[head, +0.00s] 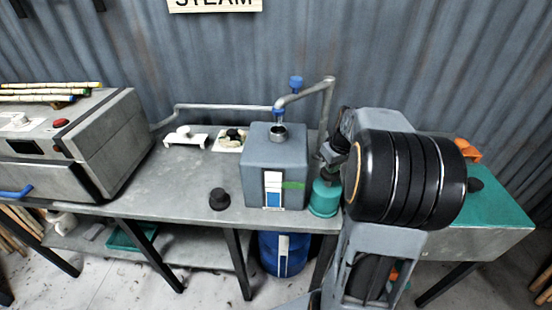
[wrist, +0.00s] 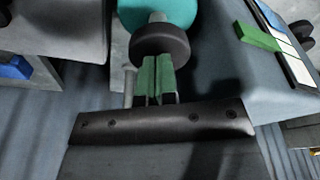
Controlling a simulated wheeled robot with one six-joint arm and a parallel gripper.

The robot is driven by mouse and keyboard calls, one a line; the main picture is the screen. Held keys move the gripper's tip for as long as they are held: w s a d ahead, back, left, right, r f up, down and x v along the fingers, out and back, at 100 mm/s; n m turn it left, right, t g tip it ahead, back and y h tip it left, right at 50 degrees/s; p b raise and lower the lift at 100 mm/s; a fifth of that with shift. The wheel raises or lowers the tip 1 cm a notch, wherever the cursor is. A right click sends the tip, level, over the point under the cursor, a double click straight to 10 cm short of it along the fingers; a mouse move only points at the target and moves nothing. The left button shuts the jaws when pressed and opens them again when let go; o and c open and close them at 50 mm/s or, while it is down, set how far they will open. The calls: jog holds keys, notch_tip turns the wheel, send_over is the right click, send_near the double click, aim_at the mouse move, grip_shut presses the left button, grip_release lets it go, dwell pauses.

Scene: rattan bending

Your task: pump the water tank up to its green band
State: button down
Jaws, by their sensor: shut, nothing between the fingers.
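The water tank (head: 258,155) is a grey box on the bench with an open filler neck on top. Its gauge (head: 273,182) is a white strip with a blue column in the lower part; the top of the blue sits about at or just below the lower edge of the green band (head: 293,185). The teal pump (head: 324,200) stands right of the tank. In the wrist view its dark round knob (wrist: 160,48) is right at my gripper's green fingertips (wrist: 162,62). The fingers are shut and empty; I cannot tell whether they touch the knob.
A blue-handled tap pipe (head: 312,92) arches over the tank's neck. A black knob (head: 219,198) lies on the bench (head: 170,185) left of the tank. A grey steam box (head: 110,130) stands far left. A blue drum (head: 270,250) is below. The bench middle is mostly clear.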

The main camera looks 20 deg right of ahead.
jog(key=shift+s+b+x, duration=0.15)
jog(key=shift+b+x, duration=0.35)
jog(key=shift+x, duration=0.25)
jog(key=shift+s+b+x, duration=0.15)
jog(key=shift+b+x, duration=0.3)
jog(key=shift+x, duration=0.25)
jog(key=p+v, duration=0.2)
jog(key=v, duration=0.1)
jog(key=w+p+v, duration=0.1)
jog(key=p+v, duration=0.2)
jog(key=shift+r, duration=0.5)
jog(key=shift+w+f, duration=0.1)
jog(key=shift+f, duration=0.1)
jog(key=shift+s+b+x, duration=0.25)
jog(key=shift+b+x, duration=0.7)
jog(key=shift+x, duration=0.15)
jog(key=shift+s+b+x, duration=0.2)
jog(key=shift+b+x, duration=0.7)
jog(key=shift+x, duration=0.2)
jog(key=shift+s+b+x, duration=0.25)
jog(key=shift+b+x, duration=0.7)
jog(key=shift+x, duration=0.15)
jog(key=p+v, duration=0.2)
jog(key=v, duration=0.1)
jog(key=w+p+v, duration=0.1)
jog(key=p+v, duration=0.2)
jog(key=shift+w+r, duration=0.1)
jog(key=shift+r, duration=0.4)
jog(key=shift+f, duration=0.15)
